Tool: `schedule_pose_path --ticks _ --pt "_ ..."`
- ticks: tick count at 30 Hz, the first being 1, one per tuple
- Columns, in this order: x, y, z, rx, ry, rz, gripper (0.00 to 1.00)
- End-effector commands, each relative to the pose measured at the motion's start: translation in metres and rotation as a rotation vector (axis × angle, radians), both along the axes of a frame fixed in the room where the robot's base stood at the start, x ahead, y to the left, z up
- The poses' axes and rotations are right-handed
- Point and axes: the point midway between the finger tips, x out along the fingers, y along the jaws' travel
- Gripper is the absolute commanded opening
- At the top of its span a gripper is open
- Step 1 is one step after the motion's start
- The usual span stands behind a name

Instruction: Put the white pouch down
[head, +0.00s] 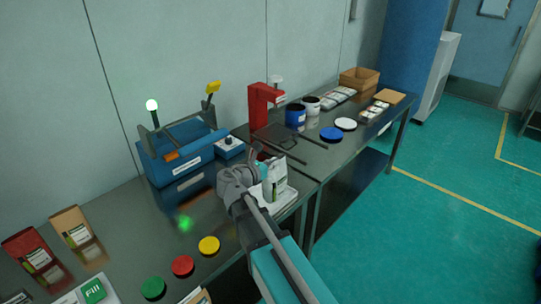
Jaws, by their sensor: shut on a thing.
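The white pouch (276,180) is upright near the front middle of the bench, with a grey-green label patch low on its face. My gripper (262,172) reaches in from the lower right and is shut on the pouch from its left side. The fingertips are partly hidden by the gripper body and the pouch. A white flat-topped device (283,202) lies directly below the pouch. I cannot tell whether the pouch's base touches it.
Green (153,288), red (183,266) and yellow (209,246) discs lie at the front left. Bare bench lies left of my gripper.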

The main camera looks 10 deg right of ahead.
Motion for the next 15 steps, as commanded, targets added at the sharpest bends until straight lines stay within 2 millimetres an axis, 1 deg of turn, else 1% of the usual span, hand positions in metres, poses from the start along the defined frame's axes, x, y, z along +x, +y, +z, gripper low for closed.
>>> schedule_pose_path --ticks 1,6,15 --pt "-0.008 0.000 0.005 -0.001 -0.001 0.000 0.00" --pt "-0.018 0.000 0.009 -0.001 -0.001 0.001 0.00" --pt "-0.020 0.000 0.009 -0.001 -0.001 0.001 0.00"
